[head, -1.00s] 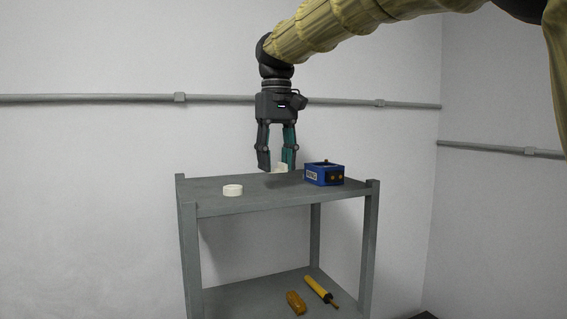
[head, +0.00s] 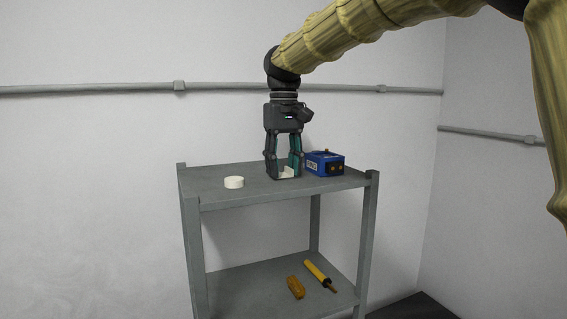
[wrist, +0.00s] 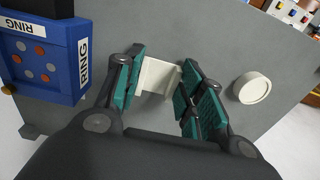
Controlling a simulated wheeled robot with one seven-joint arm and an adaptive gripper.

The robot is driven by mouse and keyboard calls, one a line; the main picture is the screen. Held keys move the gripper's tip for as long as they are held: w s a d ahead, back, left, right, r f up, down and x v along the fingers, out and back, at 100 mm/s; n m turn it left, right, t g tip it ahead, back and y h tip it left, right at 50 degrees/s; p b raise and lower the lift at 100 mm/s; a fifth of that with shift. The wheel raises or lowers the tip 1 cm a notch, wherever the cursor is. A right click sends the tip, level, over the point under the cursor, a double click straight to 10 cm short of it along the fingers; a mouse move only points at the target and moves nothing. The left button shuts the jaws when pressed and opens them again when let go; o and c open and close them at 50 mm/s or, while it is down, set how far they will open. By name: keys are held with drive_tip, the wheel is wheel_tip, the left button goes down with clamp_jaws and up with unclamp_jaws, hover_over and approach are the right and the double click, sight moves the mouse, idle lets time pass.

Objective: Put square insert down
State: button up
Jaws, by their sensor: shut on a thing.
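The square insert (head: 288,173) is a cream-white angular piece between my fingertips. It also shows in the wrist view (wrist: 157,78), with its flat faces between the teal finger pads. My gripper (head: 284,174) points straight down and is shut on the insert; it shows in the wrist view too (wrist: 160,85). The insert is low over the grey shelf top (head: 215,193), at or just above the surface; I cannot tell whether it touches.
A blue box (head: 325,164) labelled RING stands close to the right of my gripper. A round white piece (head: 234,182) lies to the left. The front shelf top is clear. A yellow tool (head: 318,273) and an orange piece (head: 296,287) lie on the lower shelf.

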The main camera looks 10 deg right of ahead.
sight(283, 175)
drive_tip(key=shift+f, duration=0.1)
drive_tip(key=o, duration=0.8)
drive_tip(key=shift+c, duration=0.2)
wheel_tip(283, 175, up, 12)
drive_tip(key=b, duration=0.4)
